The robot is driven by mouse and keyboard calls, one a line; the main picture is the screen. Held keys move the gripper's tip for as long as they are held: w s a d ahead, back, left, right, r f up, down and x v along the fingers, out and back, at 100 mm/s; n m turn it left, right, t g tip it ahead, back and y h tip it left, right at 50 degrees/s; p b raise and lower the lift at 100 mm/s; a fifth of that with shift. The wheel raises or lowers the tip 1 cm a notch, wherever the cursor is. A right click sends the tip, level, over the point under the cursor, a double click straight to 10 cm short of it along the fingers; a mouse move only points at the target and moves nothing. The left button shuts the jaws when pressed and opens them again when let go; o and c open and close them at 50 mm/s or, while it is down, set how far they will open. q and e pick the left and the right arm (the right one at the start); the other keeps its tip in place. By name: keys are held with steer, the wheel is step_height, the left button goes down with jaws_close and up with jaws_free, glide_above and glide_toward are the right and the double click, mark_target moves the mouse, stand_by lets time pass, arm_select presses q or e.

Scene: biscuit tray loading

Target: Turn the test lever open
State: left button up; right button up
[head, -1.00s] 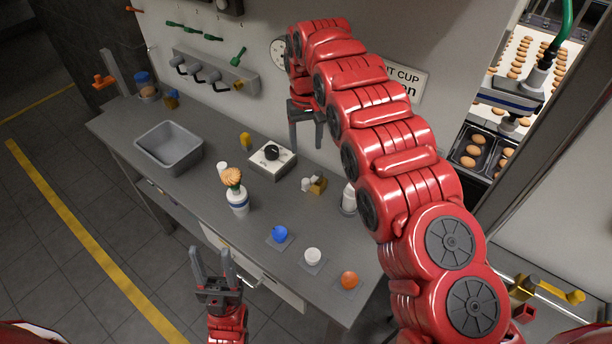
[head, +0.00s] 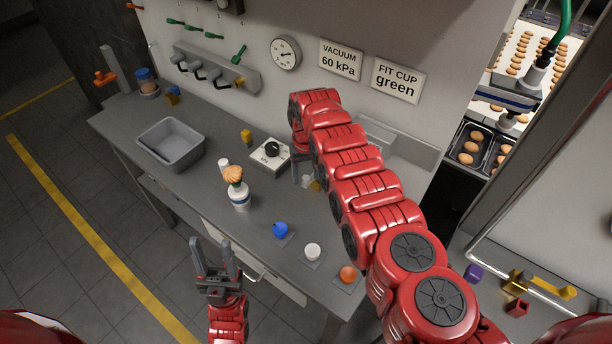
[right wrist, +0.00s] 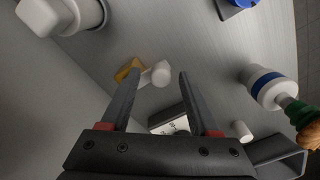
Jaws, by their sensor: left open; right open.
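I cannot tell for certain which part is the test lever. A small brass-coloured block (right wrist: 128,69) with a white rounded knob (right wrist: 161,73) stands on the bench. In the right wrist view the knob lies between my right gripper's fingertips (right wrist: 160,76); contact cannot be told. In the head view my right gripper (head: 306,168) is open, low over the bench, partly hiding this block. A yellow lever handle (head: 553,290) on a brass fitting sits on a pipe at the right. My left gripper (head: 214,243) is open and empty in front of the bench.
A white box with a black knob (head: 271,149) stands left of my right gripper. Wall taps (head: 195,73) and a gauge (head: 285,52) are behind.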

jaws_close()
stand_by(0.3)
stand_by(1.1)
